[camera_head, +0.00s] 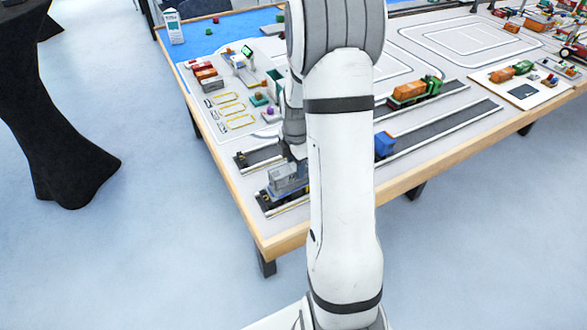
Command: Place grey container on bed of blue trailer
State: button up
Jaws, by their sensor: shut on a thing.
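The grey container (284,180) is at the near left corner of the table, partly covered by my arm on its right. My gripper (297,153) reaches down at the container's top and is shut on it; its fingertips are mostly hidden. Directly below the container is the dark, low trailer (268,203), with a bit of blue by the container's right side. I cannot tell whether the container touches the bed. A blue cab (384,145) shows to the right of my arm on the same lane; the part between is hidden.
An orange and green truck (415,90) stands on the lane behind. Small red and brown containers (207,75) and yellow-outlined slots (231,110) lie at the left. The wooden table edge (430,176) runs close in front of the trailer. A dark draped stand (60,120) is far left.

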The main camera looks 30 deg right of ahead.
aim_at(295, 166)
jog(key=shift+f, duration=0.95)
jog(key=o, duration=1.1)
jog(key=shift+o, duration=0.2)
jog(key=shift+r, duration=0.1)
notch_tip(295, 166, up, 11)
jog(key=shift+r, duration=0.1)
jog(key=s+a+r+m+t, duration=0.1)
jog(key=s+a+r+m, duration=0.3)
jog(key=s+a+m, duration=0.3)
jog(key=s+a+r+m+t, duration=0.1)
jog(key=s+a+r+m, duration=0.3)
jog(key=s+a+m, duration=0.3)
jog(key=shift+s+a+r+m+t, duration=0.25)
jog(key=shift+s+m+t, duration=0.15)
jog(key=shift+s+m, duration=2.05)
